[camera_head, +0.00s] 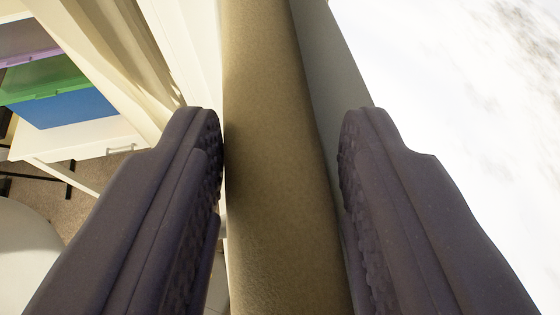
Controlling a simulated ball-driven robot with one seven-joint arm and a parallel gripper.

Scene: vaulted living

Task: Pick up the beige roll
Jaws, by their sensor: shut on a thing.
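The beige roll (270,150) runs from the top to the bottom of the view between the two dark fingers of my gripper (281,150). My gripper is shut on the roll. Both ends of the roll are out of view. I cannot tell what, if anything, it rests on.
A cream curtain (112,55) hangs at the upper left beside a white frame (193,40). A white desk (85,140) with stacked coloured boxes (62,85) stands at the left. A pale rounded thing (22,255) is at the lower left. The right side is bright white.

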